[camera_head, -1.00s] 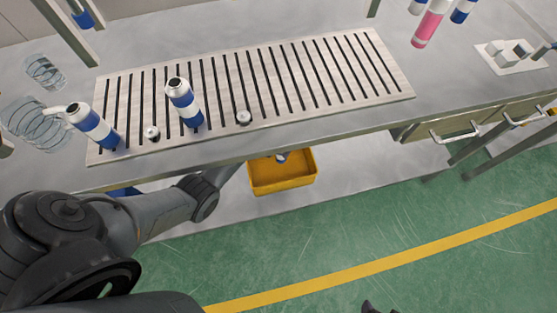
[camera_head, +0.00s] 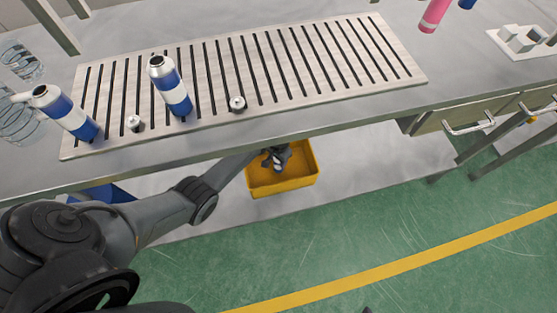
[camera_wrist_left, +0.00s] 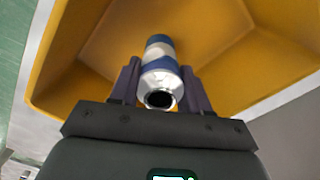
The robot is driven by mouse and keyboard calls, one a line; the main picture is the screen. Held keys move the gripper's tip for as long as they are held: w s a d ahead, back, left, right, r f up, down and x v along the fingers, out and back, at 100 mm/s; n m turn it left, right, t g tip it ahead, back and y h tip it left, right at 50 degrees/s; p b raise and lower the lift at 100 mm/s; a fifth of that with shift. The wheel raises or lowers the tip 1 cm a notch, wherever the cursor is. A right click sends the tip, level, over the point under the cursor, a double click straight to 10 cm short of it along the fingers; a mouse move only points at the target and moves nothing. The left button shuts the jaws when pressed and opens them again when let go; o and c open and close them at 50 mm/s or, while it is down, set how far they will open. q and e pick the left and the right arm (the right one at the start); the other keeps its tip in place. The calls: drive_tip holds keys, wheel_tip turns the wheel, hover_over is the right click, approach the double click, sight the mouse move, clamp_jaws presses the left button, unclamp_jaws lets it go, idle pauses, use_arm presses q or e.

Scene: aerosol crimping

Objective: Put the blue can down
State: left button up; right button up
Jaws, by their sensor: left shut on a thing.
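My left gripper (camera_head: 276,160) is inside the yellow bin (camera_head: 286,184) under the bench. In the left wrist view, its two fingers (camera_wrist_left: 160,84) are shut on a blue and white can (camera_wrist_left: 159,62) with a bare metal top and open neck. The neck faces the camera, and the yellow bin (camera_wrist_left: 262,55) surrounds the can's far end. I cannot tell whether the can touches the bin floor. Two other blue and white cans stand on the bench, one on the left (camera_head: 68,113) and one nearer the middle (camera_head: 171,88). My right gripper is not in view.
A slatted board (camera_head: 330,92) covers much of the bench (camera_head: 458,75). Two small metal caps sit on it, one on the left (camera_head: 134,123) and one near the middle (camera_head: 237,103). A pink can (camera_head: 433,14) and a white fixture (camera_head: 523,40) are at the right.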

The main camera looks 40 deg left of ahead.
use_arm(q)
drive_tip(key=shift+w, duration=0.1)
drive_tip(key=shift+f+b, duration=0.3)
drive_tip(key=shift+f, duration=0.2)
drive_tip(key=o, duration=1.3)
drive_tip(key=r+p, duration=0.2)
drive_tip(key=r, duration=0.2)
drive_tip(key=s+r+p, duration=0.1)
drive_tip(key=r+p, duration=0.2)
drive_tip(key=r, duration=0.2)
drive_tip(key=r+p, duration=0.3)
drive_tip(key=r, duration=0.1)
drive_tip(key=shift+s+r, duration=0.15)
drive_tip(key=s+d+r+t, duration=0.1)
drive_tip(key=s+d+r, duration=0.2)
drive_tip(key=s+r, duration=0.2)
drive_tip(key=s+d+r+m+t, duration=0.1)
drive_tip(key=s+d+r, duration=0.3)
drive_tip(key=s, duration=0.6)
drive_tip(key=s+d+r+m+t, duration=0.1)
drive_tip(key=s+d+r, duration=0.3)
drive_tip(key=s+r, duration=0.4)
drive_tip(key=shift+s+t, duration=0.2)
drive_tip(key=shift+t, duration=0.1)
